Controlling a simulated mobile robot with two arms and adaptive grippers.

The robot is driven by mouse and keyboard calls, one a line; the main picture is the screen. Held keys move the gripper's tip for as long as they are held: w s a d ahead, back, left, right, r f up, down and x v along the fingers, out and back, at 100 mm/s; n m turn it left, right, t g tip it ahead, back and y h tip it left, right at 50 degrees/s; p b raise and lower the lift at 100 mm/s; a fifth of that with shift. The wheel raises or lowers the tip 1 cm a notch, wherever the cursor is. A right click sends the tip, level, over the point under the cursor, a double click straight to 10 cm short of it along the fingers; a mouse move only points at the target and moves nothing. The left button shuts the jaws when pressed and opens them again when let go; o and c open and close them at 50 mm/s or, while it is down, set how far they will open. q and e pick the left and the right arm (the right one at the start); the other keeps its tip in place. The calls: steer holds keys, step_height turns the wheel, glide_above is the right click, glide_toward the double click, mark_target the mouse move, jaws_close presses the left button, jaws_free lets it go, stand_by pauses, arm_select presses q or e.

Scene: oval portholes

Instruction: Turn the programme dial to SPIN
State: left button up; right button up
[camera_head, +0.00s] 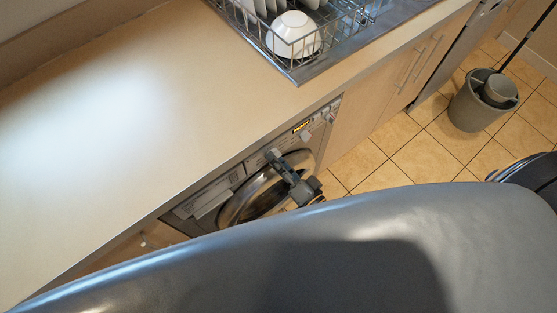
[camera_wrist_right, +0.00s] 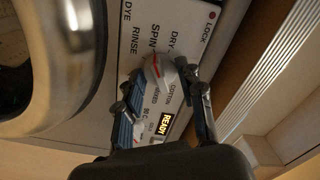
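The programme dial (camera_wrist_right: 155,72) is a pale knob with a red line, on the washing machine's panel in the right wrist view. Its red line points up towards the SPIN lettering (camera_wrist_right: 152,36), with DRY to the right and RINSE to the left. My right gripper (camera_wrist_right: 161,74) has one fingertip against each side of the dial and appears shut on it. In the head view the right gripper (camera_head: 274,157) is at the panel of the washing machine (camera_head: 211,198), over its round door. I cannot make out the dial there. My left gripper is not in view.
An amber READY display (camera_wrist_right: 167,123) and a red LOCK lamp (camera_wrist_right: 212,15) are on the panel. The countertop (camera_head: 120,130) overhangs the machine. A dish rack (camera_head: 265,45) with a white bowl (camera_head: 293,35) is at the top. A grey bucket (camera_head: 475,108) stands on the tiled floor.

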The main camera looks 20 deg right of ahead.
steer(key=o, duration=0.4)
steer(key=shift+c, duration=0.2)
steer(key=v, duration=1.2)
steer(key=shift+w, duration=0.1)
steer(key=s+d+f+n+g+h, duration=0.2)
steer(key=f+n+g, duration=0.1)
steer(key=f, duration=0.7)
steer(key=s+d+f+n+g+h, duration=0.1)
steer(key=d+f+n+g, duration=0.2)
steer(key=f, duration=0.8)
steer(key=s+d+f+n+g+h, duration=0.1)
steer(key=s+f+n+g, duration=0.1)
steer(key=s+f+g, duration=0.3)
steer(key=s+d+f+n+g+h, duration=0.2)
steer(key=s+f+g, duration=0.3)
steer(key=s+f, duration=0.4)
steer(key=s, duration=0.3)
steer(key=shift+s, duration=0.2)
